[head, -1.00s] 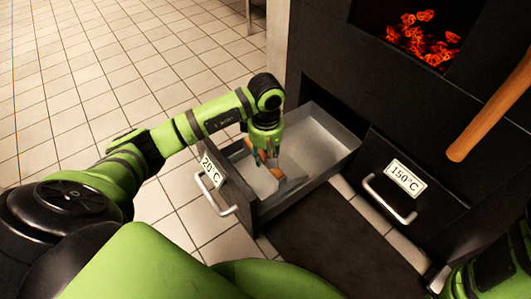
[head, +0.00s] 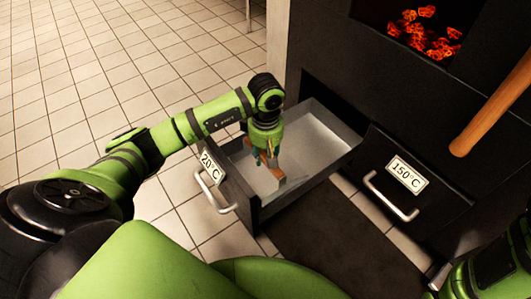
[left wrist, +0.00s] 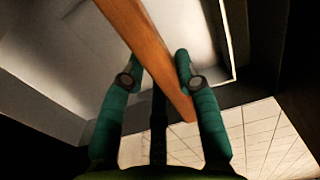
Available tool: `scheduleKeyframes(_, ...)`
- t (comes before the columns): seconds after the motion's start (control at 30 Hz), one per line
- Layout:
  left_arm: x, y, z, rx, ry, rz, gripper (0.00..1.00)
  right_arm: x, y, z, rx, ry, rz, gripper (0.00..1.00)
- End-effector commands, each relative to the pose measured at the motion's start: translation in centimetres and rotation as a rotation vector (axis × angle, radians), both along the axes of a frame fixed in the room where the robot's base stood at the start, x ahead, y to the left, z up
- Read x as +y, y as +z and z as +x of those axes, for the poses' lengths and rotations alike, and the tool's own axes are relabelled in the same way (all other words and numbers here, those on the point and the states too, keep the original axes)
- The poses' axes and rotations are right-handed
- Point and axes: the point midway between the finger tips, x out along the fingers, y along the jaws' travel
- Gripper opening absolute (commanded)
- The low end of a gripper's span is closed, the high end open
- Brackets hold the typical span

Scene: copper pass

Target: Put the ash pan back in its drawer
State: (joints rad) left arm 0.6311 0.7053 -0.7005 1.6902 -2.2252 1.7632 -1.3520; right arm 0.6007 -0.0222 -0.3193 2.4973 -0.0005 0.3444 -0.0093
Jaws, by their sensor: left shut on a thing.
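My left gripper (head: 268,158) reaches down into the open drawer labelled 20°C (head: 230,190). It is shut on a wooden handle (head: 276,176), which runs between the two teal fingers in the left wrist view (left wrist: 150,45). The handle appears to belong to the ash pan (head: 310,143), a pale grey metal surface inside the drawer. I cannot clearly tell the pan's walls from the drawer's, or whether it rests fully on the drawer floor. Part of the handle and pan is hidden by my gripper.
A drawer labelled 150°C (head: 388,188) is shut, to the right of the open one. Embers (head: 425,35) glow in the firebox above. A wooden bar (head: 492,108) crosses the right side. Tiled floor (head: 80,70) lies open at left; a dark mat (head: 325,240) lies in front.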

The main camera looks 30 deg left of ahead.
Motion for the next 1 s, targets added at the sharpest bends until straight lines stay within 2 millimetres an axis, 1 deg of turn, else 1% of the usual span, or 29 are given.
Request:
scheduleKeyframes(0.17, 0.0, -0.4, 0.1, -0.001, 0.001, 0.001, 0.0, 0.0, -0.3, 0.0, -0.001, 0.001, 0.0, 0.4)
scheduleKeyframes(0.2, 0.0, -0.3, 0.1, -0.002, 0.001, -0.001, 0.43, 0.0, -0.3, 0.0, -0.001, 0.001, 0.0, 0.4)
scheduleKeyframes(0.23, 0.0, -0.3, 0.0, -0.001, 0.001, 0.0, 0.55, 0.0, -0.2, 0.0, -0.001, 0.001, 0.0, 0.4)
scheduleKeyframes(0.27, 0.0, -0.3, 0.0, -0.001, 0.001, 0.0, 0.59, 0.0, -0.2, 0.0, -0.001, 0.001, 0.0, 0.4)
scheduleKeyframes(0.57, 0.0, -0.3, 0.0, 0.001, 0.0, 0.0, 0.59, 0.0, -0.3, 0.1, 0.006, 0.003, 0.0, 0.4)
scheduleKeyframes(0.67, 0.0, 0.2, 0.0, 0.0, 0.0, 0.001, 0.59, 0.0, -0.3, 0.2, 0.007, 0.003, 0.0, 0.4)
scheduleKeyframes(0.77, 0.1, 1.5, 0.1, -0.004, 0.0, 0.002, 0.59, 0.0, -0.3, 0.1, 0.005, 0.002, 0.0, 0.4)
scheduleKeyframes(1.0, 0.1, 6.7, 0.2, -0.006, 0.0, 0.002, 0.59, 0.0, -0.3, 0.1, 0.003, 0.001, 0.0, 0.4)
